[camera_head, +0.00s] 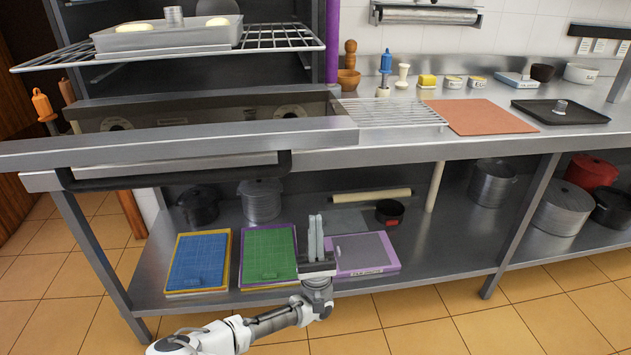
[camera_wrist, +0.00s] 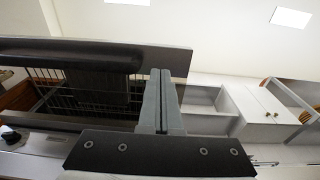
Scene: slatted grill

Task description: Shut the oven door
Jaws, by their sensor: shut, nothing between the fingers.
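My gripper (camera_head: 316,218) is low in front of the lower shelf, below and just right of the handle, apart from the door. Its two fingers point up, pressed together and empty. In the wrist view, the fingers (camera_wrist: 160,74) stand in the middle, and what looks like the door's underside (camera_wrist: 120,52) spans the upper left.
A wire rack (camera_head: 275,38) with a baking tray (camera_head: 170,40) sticks out above the door. The steel counter (camera_head: 470,140) lies to the right. Cutting boards (camera_head: 268,255) and pots (camera_head: 260,200) fill the lower shelf (camera_head: 440,255) behind my gripper. The tiled floor in front is clear.

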